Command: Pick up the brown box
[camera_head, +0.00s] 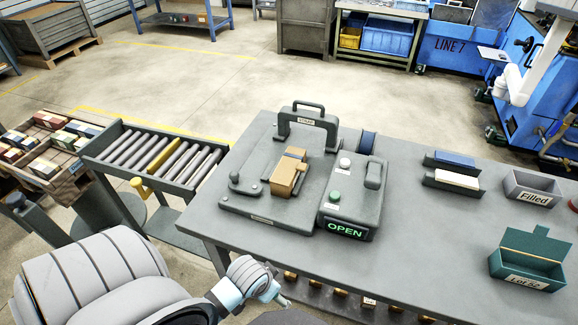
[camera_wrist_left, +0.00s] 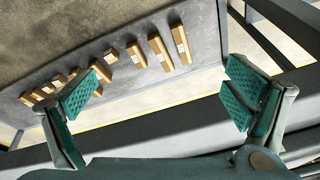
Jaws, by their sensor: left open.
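My left gripper (camera_head: 272,284) is at the table's front edge, well short of the machine. In the left wrist view its green-padded fingers (camera_wrist_left: 158,92) are wide apart and empty, with the shelf boxes beyond them. My right gripper is out of view.
The strapping machine (camera_head: 262,207) has an arch and a control unit with buttons. A roller conveyor (camera_head: 160,155) adjoins the table's left. The table's front middle (camera_head: 420,265) is clear.

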